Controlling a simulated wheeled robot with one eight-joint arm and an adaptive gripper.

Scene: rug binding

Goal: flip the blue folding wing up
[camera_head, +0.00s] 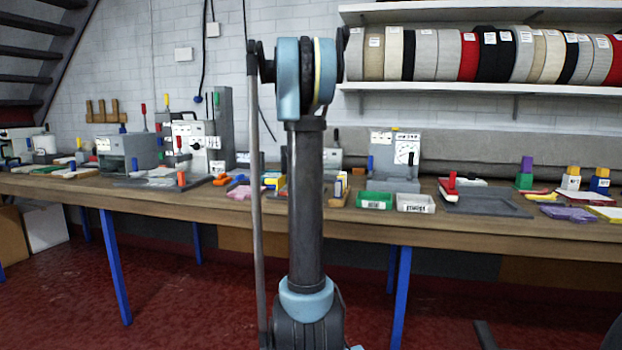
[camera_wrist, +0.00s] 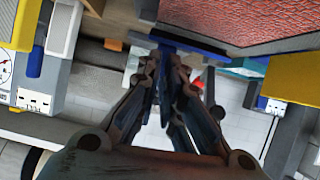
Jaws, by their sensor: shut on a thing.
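In the wrist view my gripper (camera_wrist: 172,66) reaches away from the camera with its fingertips close together. They are shut on a blue bar-like piece (camera_wrist: 205,47), which looks like the blue folding wing. The blue piece runs along the near edge of a red, brick-textured surface (camera_wrist: 240,18). The fingertips cover part of the blue piece, so its hinge and exact tilt cannot be told. In the head view my gripper does not show, and the wing cannot be made out there.
In the wrist view a blue handle (camera_wrist: 36,53) stands at the left beside a dial panel (camera_wrist: 8,70). Yellow blocks (camera_wrist: 292,76) are at the right. In the head view a long wooden bench (camera_head: 150,196) carries machines, trays and blocks. A shelf of rug rolls (camera_head: 424,54) hangs above.

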